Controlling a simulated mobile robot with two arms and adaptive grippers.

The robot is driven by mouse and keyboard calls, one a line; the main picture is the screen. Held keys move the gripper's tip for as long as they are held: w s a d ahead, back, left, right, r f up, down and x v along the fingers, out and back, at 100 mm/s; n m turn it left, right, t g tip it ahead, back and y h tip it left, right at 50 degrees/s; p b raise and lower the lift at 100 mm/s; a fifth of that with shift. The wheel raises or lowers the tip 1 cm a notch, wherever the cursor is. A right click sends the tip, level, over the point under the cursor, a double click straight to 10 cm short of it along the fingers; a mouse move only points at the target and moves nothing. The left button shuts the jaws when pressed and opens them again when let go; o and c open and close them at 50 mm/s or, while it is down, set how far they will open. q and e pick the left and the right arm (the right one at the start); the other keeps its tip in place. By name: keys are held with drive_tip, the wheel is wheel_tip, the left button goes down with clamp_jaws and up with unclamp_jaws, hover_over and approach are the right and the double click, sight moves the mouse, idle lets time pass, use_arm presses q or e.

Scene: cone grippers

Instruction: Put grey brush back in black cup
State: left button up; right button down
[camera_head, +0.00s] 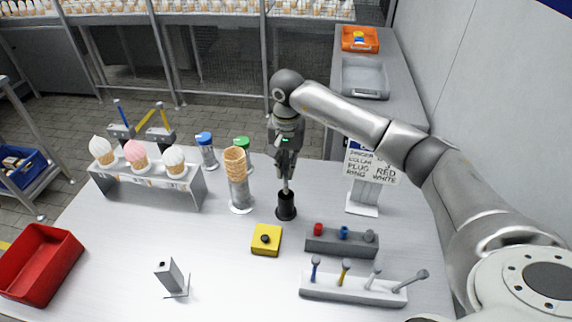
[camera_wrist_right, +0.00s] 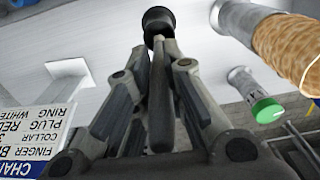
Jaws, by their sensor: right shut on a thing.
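A black cup (camera_head: 286,207) stands upright on the table near its middle. My right gripper (camera_head: 286,176) is above it, pointing down, shut on the grey brush (camera_head: 285,188). The brush's lower end is at the cup's mouth and looks to be inside it; its tip is hidden. In the right wrist view, the brush (camera_wrist_right: 159,90) runs between the fingers towards the black cup (camera_wrist_right: 157,20). My left gripper is not in view.
A cone stack in a clear holder (camera_head: 239,190) stands just left of the cup. A yellow block (camera_head: 266,240), a grey block with coloured plugs (camera_head: 341,242) and a white rack (camera_head: 352,290) are in front. A sign stand (camera_head: 364,196) is to the right.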

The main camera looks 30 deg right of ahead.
sight(286, 182)
drive_tip(key=shift+f+b, duration=1.85)
drive_tip(key=shift+f, duration=0.55)
drive_tip(key=c, duration=1.4)
unclamp_jaws()
wheel_tip(286, 182, up, 12)
drive_tip(key=shift+r, duration=0.1)
drive_tip(key=shift+s, duration=0.1)
